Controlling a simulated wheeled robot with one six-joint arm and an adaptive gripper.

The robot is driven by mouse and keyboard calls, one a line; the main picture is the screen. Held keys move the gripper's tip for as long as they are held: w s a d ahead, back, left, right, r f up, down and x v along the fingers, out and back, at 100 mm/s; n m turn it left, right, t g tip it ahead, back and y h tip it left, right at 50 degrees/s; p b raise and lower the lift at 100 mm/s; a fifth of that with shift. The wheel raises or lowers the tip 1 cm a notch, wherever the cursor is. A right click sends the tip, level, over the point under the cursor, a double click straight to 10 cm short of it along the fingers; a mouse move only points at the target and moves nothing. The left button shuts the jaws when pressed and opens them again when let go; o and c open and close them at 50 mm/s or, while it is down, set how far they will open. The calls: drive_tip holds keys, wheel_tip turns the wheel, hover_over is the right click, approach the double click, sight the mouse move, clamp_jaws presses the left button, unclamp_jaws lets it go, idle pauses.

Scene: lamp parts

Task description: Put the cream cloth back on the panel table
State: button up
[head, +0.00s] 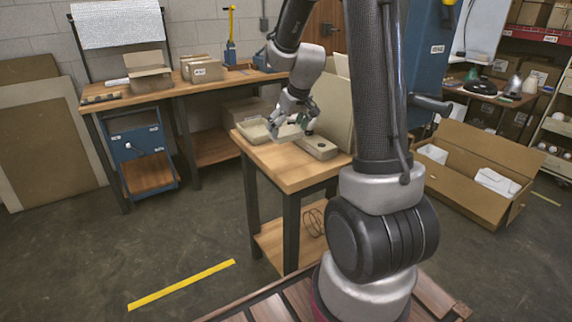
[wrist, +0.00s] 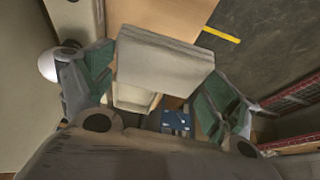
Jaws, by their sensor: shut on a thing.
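My gripper (head: 294,116) is above the small wooden table (head: 290,170) that has a tall beige panel (head: 338,103) at its back. In the wrist view its green-padded fingers (wrist: 155,85) are on either side of the folded cream cloth (wrist: 165,66), and it is shut on it. In the head view the cloth (head: 290,132) shows as a pale patch below the fingers, partly hidden by them. It appears to be above the tabletop; I cannot tell the exact gap.
A shallow cream tray (head: 254,132) is on the table's left. A beige block with a dark button (head: 318,147) is to the right of my gripper. The table's front is clear. An open carton (head: 470,165) lies on the floor to the right.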

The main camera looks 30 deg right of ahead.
sight(292, 140)
wheel_tip(292, 140, down, 10)
idle(0.5)
drive_tip(key=shift+f, duration=0.15)
drive_tip(key=o, duration=0.7)
drive_tip(key=v, duration=1.2)
drive_tip(key=shift+w, duration=0.1)
drive_tip(key=s+a+r, duration=0.2)
drive_tip(key=s+r, duration=0.2)
drive_tip(key=s, duration=0.4)
drive_tip(key=s+a+r, duration=0.3)
drive_tip(key=s+r, duration=0.1)
drive_tip(key=s, duration=0.5)
drive_tip(key=s+a+r, duration=0.2)
drive_tip(key=s+r, duration=0.2)
drive_tip(key=s, duration=0.4)
drive_tip(key=shift+s+a+r, duration=0.2)
drive_tip(key=shift+s+r, duration=0.05)
drive_tip(key=shift+r, duration=0.15)
